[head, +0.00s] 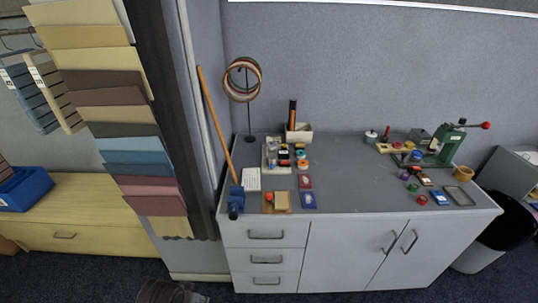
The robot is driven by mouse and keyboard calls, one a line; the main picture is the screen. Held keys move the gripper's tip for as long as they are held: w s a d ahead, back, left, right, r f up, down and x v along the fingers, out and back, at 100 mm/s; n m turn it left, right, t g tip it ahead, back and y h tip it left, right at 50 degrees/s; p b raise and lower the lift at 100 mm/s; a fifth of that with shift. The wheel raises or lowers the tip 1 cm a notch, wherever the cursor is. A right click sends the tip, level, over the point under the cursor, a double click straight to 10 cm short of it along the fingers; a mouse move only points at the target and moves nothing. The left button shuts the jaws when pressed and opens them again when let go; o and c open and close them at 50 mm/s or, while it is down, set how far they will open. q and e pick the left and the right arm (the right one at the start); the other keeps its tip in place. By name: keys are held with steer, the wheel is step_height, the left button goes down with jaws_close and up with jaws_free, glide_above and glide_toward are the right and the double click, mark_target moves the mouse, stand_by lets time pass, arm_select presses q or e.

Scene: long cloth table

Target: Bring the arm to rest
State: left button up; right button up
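Neither of my grippers shows clearly in the head view, and no arm reaches over the cabinet. A dark shape (170,291) is cut off by the bottom edge, left of the cabinet; I cannot tell what it is. Nothing is seen held.
A grey cabinet (355,185) carries a ring stand (249,110), a green press (444,143), small coloured pots and cards. A wooden stick (214,122) leans at its left end. Fabric samples (105,95) hang at left. A black bin (498,232) stands at right. The cabinet top's middle is clear.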

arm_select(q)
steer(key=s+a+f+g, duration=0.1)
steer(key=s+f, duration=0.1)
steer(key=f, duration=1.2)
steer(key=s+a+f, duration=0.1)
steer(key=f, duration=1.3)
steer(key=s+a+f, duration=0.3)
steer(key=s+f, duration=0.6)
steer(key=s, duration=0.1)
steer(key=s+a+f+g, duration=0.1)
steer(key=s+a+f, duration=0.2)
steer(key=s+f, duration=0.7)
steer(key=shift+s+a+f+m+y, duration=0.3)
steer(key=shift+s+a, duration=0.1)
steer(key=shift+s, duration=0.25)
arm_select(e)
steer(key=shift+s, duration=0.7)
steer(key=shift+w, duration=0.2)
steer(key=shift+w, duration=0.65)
